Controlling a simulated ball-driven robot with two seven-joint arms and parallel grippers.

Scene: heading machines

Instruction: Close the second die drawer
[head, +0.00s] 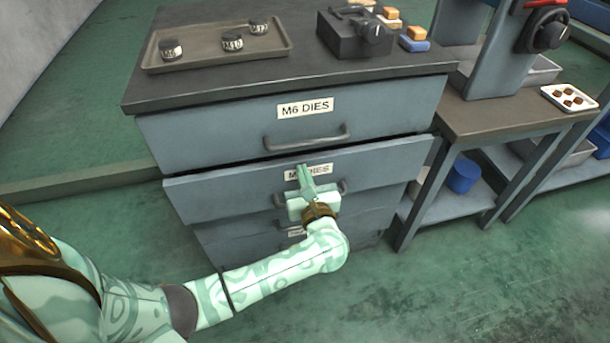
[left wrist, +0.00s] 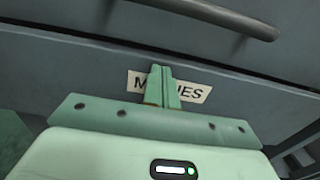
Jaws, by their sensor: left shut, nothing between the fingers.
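The second die drawer (head: 382,162) is the grey-blue drawer under the top drawer in the cabinet. In the head view its front stands a little forward of the top drawer's front. Its label (left wrist: 199,92) is partly covered by my fingers. My left gripper (head: 305,172) is shut and empty, with its fingertips at the drawer front over the label. Whether they touch it I cannot tell. The drawer's handle is mostly hidden behind my gripper. My right gripper is not in view.
The top drawer (head: 223,125), labelled M6 DIES, has a bar handle (head: 306,138). A tray (head: 216,56) with round dies and a dark block (head: 352,36) stand on the cabinet top. A workbench (head: 515,110) stands at right. The green floor in front is clear.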

